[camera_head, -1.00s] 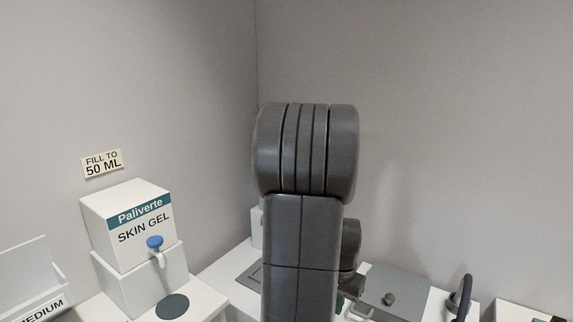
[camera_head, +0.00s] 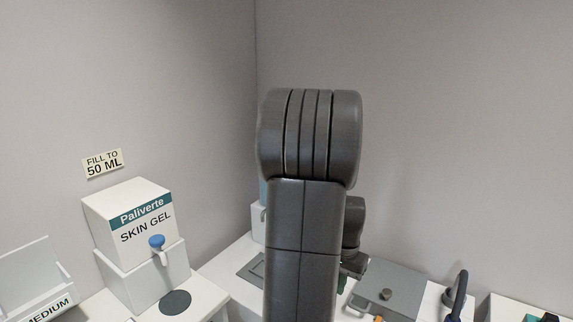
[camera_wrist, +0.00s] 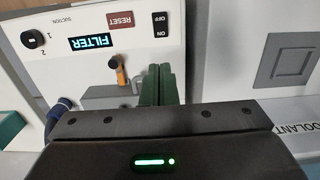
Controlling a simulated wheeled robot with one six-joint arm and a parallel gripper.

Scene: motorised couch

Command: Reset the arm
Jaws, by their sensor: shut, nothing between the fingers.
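My dark grey arm (camera_head: 305,200) stands upright in the middle of the head view and hides much of the counter behind it. My gripper (camera_wrist: 160,78) shows in the wrist view as two green fingers, shut together with nothing between them. The fingertips are in front of a white panel (camera_wrist: 190,62) with a RESET label, an ON/OFF switch, a FILTER display and a knob marked 1 and 2. I cannot tell if the fingers touch the panel.
A Paliverte skin gel box (camera_head: 135,220) with a blue-knobbed tap stands on the left, below a "Fill to 50 ml" sign (camera_head: 103,163). A grey lid (camera_head: 395,285) with a knob and a black curved hose (camera_head: 459,292) are at lower right. The upper walls are clear.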

